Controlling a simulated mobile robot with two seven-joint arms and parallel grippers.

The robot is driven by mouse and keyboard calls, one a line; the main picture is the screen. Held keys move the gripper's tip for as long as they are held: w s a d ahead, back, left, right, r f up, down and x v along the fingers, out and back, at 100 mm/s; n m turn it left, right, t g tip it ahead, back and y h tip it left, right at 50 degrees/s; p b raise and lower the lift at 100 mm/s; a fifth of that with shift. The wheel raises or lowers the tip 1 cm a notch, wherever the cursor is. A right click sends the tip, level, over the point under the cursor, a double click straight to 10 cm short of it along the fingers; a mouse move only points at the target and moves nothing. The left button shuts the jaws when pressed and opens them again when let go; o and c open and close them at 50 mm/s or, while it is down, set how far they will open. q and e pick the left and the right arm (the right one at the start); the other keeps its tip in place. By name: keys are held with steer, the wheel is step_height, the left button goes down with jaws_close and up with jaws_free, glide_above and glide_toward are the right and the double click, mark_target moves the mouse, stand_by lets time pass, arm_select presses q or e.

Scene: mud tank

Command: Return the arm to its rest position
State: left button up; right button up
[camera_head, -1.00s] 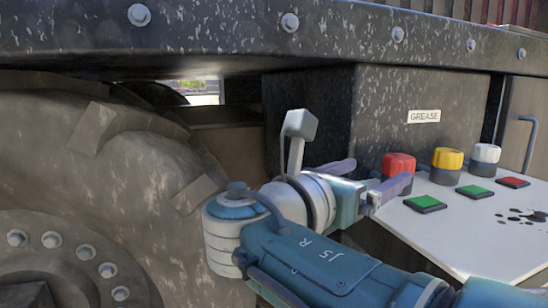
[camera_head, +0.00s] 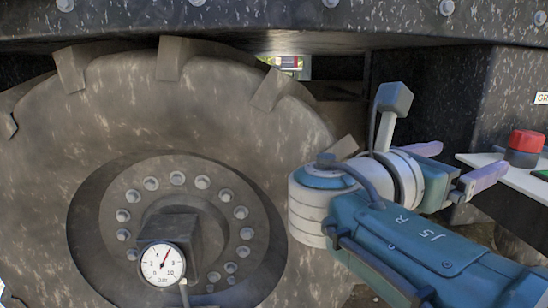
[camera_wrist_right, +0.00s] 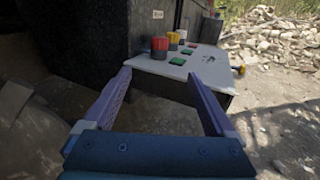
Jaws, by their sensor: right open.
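My right arm, blue and white, shows in the head view with its right gripper (camera_head: 463,163) pointing toward the panel side on the right. Its two purple fingers are apart with nothing between them. In the wrist view the right gripper (camera_wrist_right: 157,76) is open and empty, its fingers framing bare ground and the near edge of the white panel. The fingers appear clear of the panel and of the big wheel. My left gripper is in neither view.
A large muddy wheel (camera_head: 100,110) with a round gauge (camera_head: 162,264) fills the left. A white panel (camera_wrist_right: 160,69) holds red, yellow and white caps and green pads. A dark muddy beam (camera_head: 270,20) runs overhead. Open gravel and rubble (camera_wrist_right: 280,70) lie right.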

steer(key=s+d+r+m+g+y+p, duration=0.1)
steer(key=s+r+m+g+y+p, duration=0.2)
steer(key=s+m+y+p, duration=0.7)
steer(key=s+r+m+g+p, duration=0.2)
steer(key=s+m+p, duration=0.2)
steer(key=s+p, duration=0.8)
steer(key=s+a+r+m+y+p, duration=0.3)
steer(key=r+m+p, duration=0.1)
steer(key=r+p, duration=0.45)
steer(key=s+a+r+m+y+p, duration=0.2)
steer(key=s+r+m+y+p, duration=0.15)
steer(key=r+p, duration=0.5)
arm_select(q)
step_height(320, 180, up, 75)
steer(key=p, duration=3.6)
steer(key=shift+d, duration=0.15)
arm_select(e)
step_height(320, 180, up, 37)
steer(key=shift+a+f, duration=0.15)
steer(key=shift+a, duration=0.05)
